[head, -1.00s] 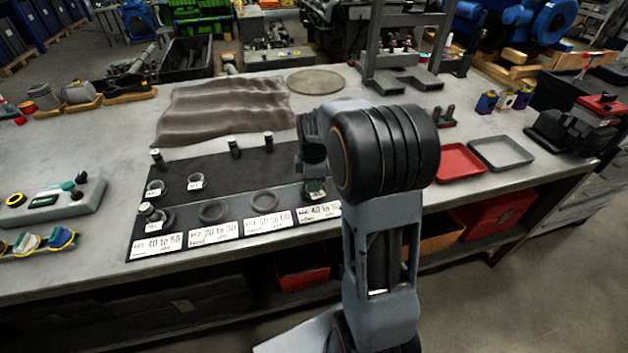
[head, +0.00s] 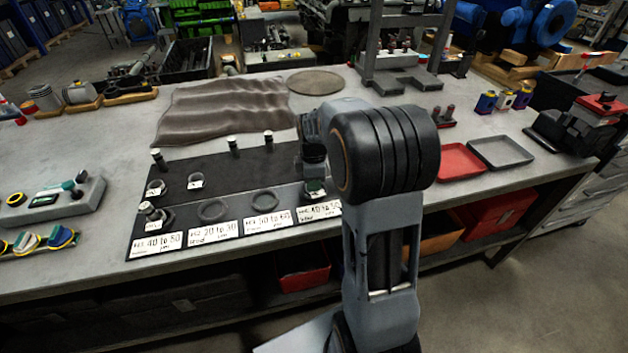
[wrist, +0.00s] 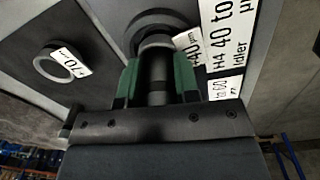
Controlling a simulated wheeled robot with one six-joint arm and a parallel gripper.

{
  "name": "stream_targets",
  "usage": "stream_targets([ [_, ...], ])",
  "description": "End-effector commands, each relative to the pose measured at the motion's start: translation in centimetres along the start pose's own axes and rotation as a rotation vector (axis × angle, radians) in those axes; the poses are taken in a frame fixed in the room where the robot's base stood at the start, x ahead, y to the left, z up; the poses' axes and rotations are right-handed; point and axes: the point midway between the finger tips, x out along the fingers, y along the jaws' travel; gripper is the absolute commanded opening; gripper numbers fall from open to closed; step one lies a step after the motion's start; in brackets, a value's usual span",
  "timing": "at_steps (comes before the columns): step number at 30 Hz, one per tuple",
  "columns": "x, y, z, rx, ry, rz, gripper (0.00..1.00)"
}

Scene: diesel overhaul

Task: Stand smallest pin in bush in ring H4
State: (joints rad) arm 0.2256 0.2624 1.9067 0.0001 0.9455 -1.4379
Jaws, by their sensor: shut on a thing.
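My gripper (wrist: 158,78) has green finger pads and is shut on a dark upright pin (wrist: 157,68). The pin's far end is at the ring H4 (wrist: 139,24), where a lighter rim shows, apparently the bush. I cannot tell whether the pin is inside the bush or just above it. The white H4 card (wrist: 226,42) and a small +40 µm tag (wrist: 188,48) lie beside the ring. In the head view my gripper (head: 314,183) is mostly hidden behind my arm, at the right end of the dark mat (head: 200,163).
Pins stand on the mat's back part (head: 157,160) (head: 234,147) (head: 268,138). Two loose tagged bushes (head: 156,188) (head: 195,182) lie at left. Another pin (head: 148,210) stands at ring H1 (head: 167,217). Rings H2 (head: 212,210) and H3 (head: 265,200) look empty.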

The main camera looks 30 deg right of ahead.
Motion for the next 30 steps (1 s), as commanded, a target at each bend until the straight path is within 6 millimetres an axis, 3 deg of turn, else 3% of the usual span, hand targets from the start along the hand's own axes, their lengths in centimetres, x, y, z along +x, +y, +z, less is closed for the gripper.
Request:
stream_targets([
  [1, 1.8, -0.7, 0.1, 0.000, -0.004, -0.032, 0.00],
  [7, 1.8, -0.7, 0.1, 0.000, -0.004, -0.032, 0.00],
  [8, 1.8, -0.7, 0.1, 0.000, -0.004, -0.032, 0.31],
  [17, 1.8, -0.8, 0.0, -0.001, -0.004, -0.034, 0.59],
  [25, 1.7, -0.8, 0.0, -0.002, -0.005, -0.037, 0.59],
  [30, 0.0, -0.8, 0.0, -0.002, -0.004, -0.032, 0.59],
])
